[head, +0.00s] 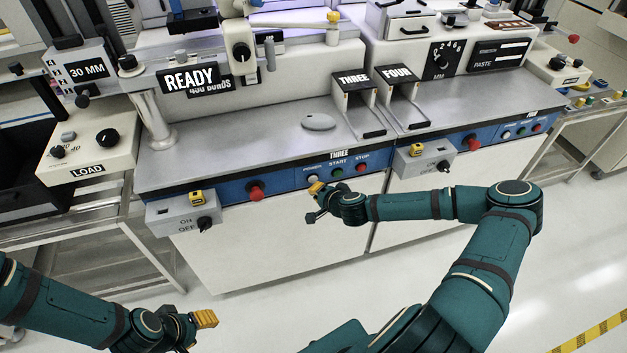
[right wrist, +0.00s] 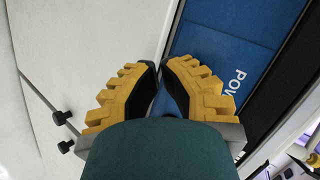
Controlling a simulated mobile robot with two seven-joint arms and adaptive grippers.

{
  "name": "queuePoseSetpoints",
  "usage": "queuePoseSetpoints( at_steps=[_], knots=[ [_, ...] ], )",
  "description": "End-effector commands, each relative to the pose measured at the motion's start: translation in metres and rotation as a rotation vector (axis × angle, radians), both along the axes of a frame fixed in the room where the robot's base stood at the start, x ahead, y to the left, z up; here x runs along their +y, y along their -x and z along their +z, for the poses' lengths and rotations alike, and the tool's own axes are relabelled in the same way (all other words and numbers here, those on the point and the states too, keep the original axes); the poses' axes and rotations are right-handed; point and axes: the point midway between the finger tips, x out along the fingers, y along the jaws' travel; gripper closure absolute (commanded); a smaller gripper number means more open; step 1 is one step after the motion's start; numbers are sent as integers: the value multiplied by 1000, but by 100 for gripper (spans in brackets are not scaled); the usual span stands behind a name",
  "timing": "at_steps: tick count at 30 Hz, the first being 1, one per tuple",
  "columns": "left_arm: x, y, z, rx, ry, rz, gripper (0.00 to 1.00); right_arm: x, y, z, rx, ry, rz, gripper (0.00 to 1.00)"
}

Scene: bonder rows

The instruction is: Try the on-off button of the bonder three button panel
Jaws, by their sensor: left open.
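The bonder three button panel (head: 325,176) is a blue panel under the sign THREE. It carries a pale button (head: 311,179) under the word POWER, a green START button (head: 337,172) and a red STOP button (head: 362,167). My right gripper (head: 315,188) is at the panel's left end, just below the POWER button. In the right wrist view its yellow fingers (right wrist: 162,65) are together and hold nothing visible, over the blue panel (right wrist: 215,55) beside the POWER lettering. Contact with the button cannot be told. My left gripper (head: 206,319) is low at the front left, open and empty.
A red knob (head: 256,191) sits left of the panel, near a grey ON/OFF switch box (head: 180,215). Another such box (head: 424,158) and the FOUR panel (head: 520,131) are to the right. The floor in front is clear.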

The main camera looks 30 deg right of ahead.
Motion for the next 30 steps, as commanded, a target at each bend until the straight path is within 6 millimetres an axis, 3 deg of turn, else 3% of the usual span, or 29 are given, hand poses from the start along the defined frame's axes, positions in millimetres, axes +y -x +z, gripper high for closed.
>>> queuePoseSetpoints(
  at_steps=[30],
  knots=[
    [0,0,0,0,0,0,53,-3,-11,0,0,0,0,100]
  ],
)
